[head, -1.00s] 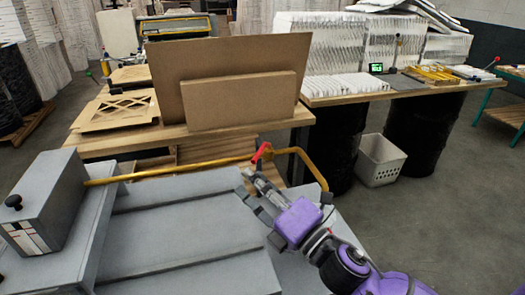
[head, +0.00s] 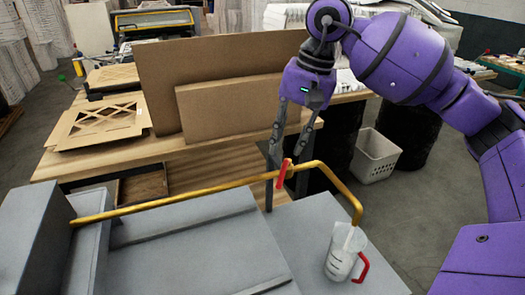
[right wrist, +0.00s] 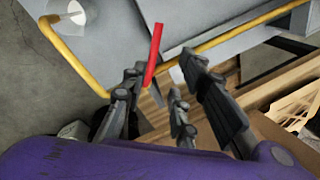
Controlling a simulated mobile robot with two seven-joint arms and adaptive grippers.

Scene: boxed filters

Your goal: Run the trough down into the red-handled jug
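The grey trough (head: 190,235) fills the lower left of the head view. A yellow pipe (head: 220,187) runs from its left end, bends down at the right and ends over the clear jug (head: 338,262). The jug stands upright on the grey surface, its red handle (head: 362,268) to the right. A pale streak shows between spout and jug; I cannot tell if it is liquid. A red lever (head: 283,174) on the pipe stands crosswise to it, also in the right wrist view (right wrist: 153,55). My right gripper (head: 290,152) is open and empty just above the lever. My left gripper is out of view.
A wooden table (head: 190,155) behind the trough holds upright brown boards (head: 225,75) and a latticed frame (head: 100,122). A white bin (head: 374,157) stands on the floor behind the jug. Grey floor is open at the right.

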